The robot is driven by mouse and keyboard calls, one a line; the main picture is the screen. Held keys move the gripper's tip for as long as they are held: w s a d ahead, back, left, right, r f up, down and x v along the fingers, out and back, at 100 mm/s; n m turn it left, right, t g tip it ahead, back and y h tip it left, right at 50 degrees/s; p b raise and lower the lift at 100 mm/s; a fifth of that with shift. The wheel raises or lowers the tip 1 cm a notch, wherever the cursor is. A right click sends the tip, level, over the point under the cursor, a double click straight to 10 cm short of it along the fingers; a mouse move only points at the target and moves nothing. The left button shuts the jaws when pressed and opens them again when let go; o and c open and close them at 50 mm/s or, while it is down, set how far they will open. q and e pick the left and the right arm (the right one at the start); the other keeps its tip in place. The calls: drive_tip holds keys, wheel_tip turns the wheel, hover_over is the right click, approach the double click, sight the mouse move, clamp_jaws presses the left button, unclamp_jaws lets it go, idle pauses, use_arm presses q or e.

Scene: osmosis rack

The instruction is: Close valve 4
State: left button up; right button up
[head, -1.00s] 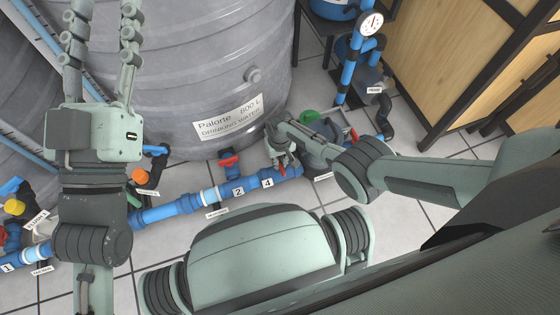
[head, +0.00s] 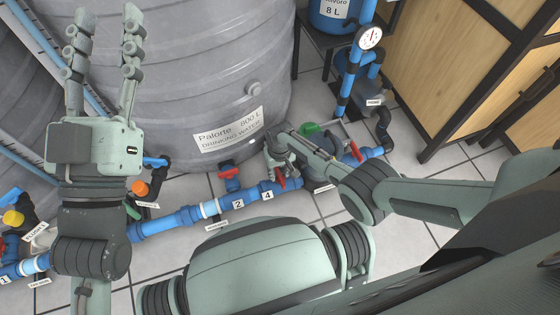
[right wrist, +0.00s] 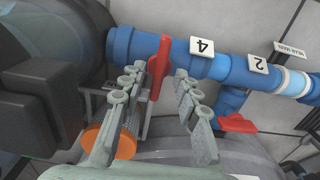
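The blue pipe (head: 222,206) runs along the floor with a "4" label (head: 268,195), which also shows in the right wrist view (right wrist: 202,47). Beside that label is valve 4's red handle (right wrist: 159,67). In the right wrist view the handle lies crosswise to the pipe. My right gripper (right wrist: 158,90) is open, one finger on each side of the handle. I cannot tell whether either finger touches it. In the head view my right gripper (head: 278,164) partly hides this valve. My left gripper (head: 104,28) is raised, open and empty, far from the valve.
Another red handle (right wrist: 237,123) is near the "2" label (right wrist: 258,65). The large grey water tank (head: 195,75) stands close behind the pipe.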

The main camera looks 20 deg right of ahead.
sight(280, 176)
wheel_tip(280, 176, up, 11)
drive_tip(key=shift+f, duration=0.15)
idle(0.7)
